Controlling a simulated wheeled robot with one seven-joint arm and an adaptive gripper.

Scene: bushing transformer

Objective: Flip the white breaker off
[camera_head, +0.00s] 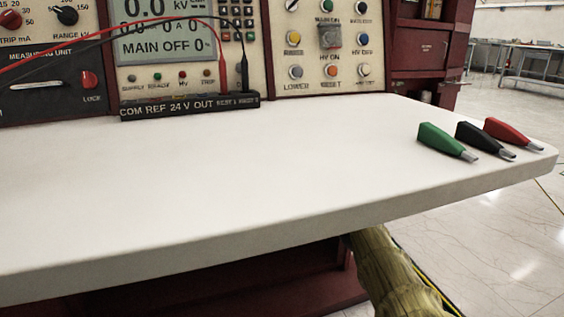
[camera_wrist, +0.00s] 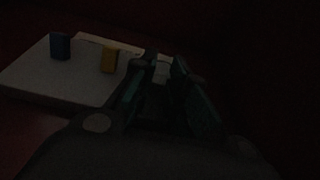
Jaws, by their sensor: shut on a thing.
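The white breaker (camera_wrist: 161,72) shows in the dark wrist view as a small pale block at the right end of a light panel (camera_wrist: 40,82). My gripper (camera_wrist: 158,66) has its two greenish fingers on either side of this block and is shut on it. The fingers hide part of the breaker, and the view is too dark to tell which way it is flipped. A blue breaker (camera_wrist: 60,46) and a yellow breaker (camera_wrist: 109,59) stand on the panel to the left, apart from the fingers. My gripper does not show in the head view.
In the head view a white tabletop (camera_head: 200,180) spans the front, mostly bare. Green (camera_head: 446,142), black (camera_head: 484,140) and red (camera_head: 512,133) clips lie at its right end. A control console with a display (camera_head: 165,35) stands behind, with red and black leads plugged in.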

